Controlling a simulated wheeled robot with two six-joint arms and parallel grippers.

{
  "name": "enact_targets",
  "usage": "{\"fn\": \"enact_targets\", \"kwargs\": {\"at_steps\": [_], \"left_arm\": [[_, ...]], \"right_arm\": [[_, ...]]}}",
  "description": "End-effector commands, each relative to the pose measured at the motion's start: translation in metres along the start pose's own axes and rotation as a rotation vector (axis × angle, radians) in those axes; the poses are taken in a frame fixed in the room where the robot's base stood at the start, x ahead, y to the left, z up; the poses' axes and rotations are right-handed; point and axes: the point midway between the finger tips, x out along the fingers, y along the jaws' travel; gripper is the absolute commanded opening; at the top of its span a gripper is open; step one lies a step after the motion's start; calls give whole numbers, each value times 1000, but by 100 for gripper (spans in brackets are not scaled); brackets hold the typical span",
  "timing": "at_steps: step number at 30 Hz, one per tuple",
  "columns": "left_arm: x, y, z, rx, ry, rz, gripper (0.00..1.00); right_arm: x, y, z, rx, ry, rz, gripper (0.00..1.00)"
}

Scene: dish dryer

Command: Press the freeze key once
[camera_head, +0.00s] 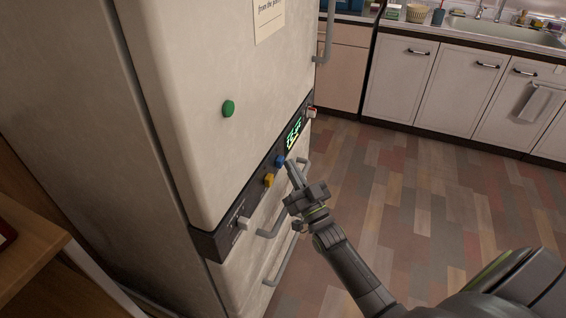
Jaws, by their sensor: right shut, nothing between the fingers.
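A dark control panel (263,167) runs across the front of a pale fridge, between its upper door and lower part. On it are a blue key (280,161), a yellow key (269,180), a white knob or switch (243,223) at the left and a lit green display (294,134). I cannot read which key is the freeze key. My right gripper (290,167) is shut and empty, its tips right beside the blue key; I cannot tell whether they touch it. My left gripper is not in view.
Grey handles (270,225) stick out below the panel, close to my right gripper. A green magnet (228,108) and a paper note (268,17) are on the upper door (190,60). Wooden shelving (30,255) stands at the left. The floor (420,200) to the right is clear.

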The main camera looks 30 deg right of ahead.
Motion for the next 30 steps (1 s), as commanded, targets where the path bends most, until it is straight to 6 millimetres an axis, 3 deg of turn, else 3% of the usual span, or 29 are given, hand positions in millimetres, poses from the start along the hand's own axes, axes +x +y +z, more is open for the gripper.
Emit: {"fn": "enact_targets", "kwargs": {"at_steps": [30], "left_arm": [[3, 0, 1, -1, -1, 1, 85]], "right_arm": [[9, -6, 7, 1, 0, 0, 0]]}}
